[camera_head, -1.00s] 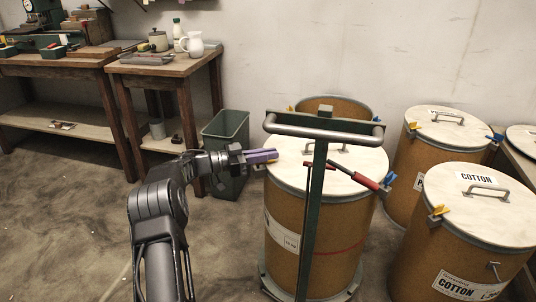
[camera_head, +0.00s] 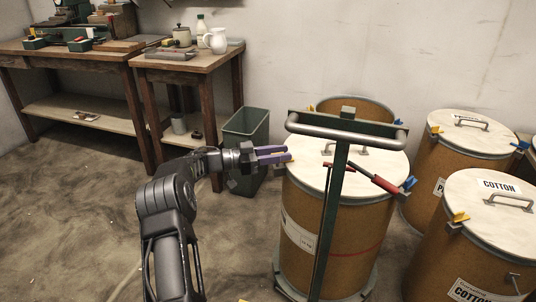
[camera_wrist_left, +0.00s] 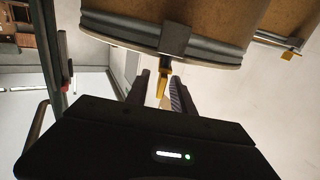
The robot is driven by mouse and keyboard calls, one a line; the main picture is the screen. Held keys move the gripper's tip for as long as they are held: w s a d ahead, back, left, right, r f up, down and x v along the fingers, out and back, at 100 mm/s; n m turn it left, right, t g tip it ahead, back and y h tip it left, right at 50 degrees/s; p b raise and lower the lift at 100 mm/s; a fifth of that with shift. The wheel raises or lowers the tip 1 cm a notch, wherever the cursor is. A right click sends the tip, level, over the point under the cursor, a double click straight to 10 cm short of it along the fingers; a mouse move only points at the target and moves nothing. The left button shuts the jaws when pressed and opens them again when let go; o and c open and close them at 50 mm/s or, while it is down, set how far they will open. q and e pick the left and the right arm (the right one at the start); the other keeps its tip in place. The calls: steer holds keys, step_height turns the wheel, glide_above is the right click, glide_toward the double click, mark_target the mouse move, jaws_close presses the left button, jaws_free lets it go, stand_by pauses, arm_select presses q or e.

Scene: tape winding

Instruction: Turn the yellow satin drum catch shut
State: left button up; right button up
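The front drum (camera_head: 309,238) is brown with a pale lid (camera_head: 310,172) and a metal rim. Its yellow catch (camera_wrist_left: 163,83) hangs from a dark bracket (camera_wrist_left: 175,39) on the rim in the left wrist view. My left gripper (camera_head: 291,154) is at the left edge of this drum's lid, with a gap between its purple fingers. In the left wrist view my left gripper (camera_wrist_left: 160,88) has one finger on each side of the yellow catch, and I see no clear contact. In the head view the fingertips mostly hide this catch. My right gripper is not in view.
A green trolley frame with a grey handle (camera_head: 345,132) stands in front of the drum. More drums with catches stand behind and at right, one marked COTTON (camera_head: 499,185). A grey-green bin (camera_head: 243,132) and wooden benches (camera_head: 190,62) are at left. Floor at lower left is clear.

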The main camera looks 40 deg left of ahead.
arm_select(q)
steer(key=v, duration=0.5)
steer(key=shift+s+a+p, duration=0.1)
steer(key=shift+s+p, duration=0.05)
steer(key=shift+p, duration=0.2)
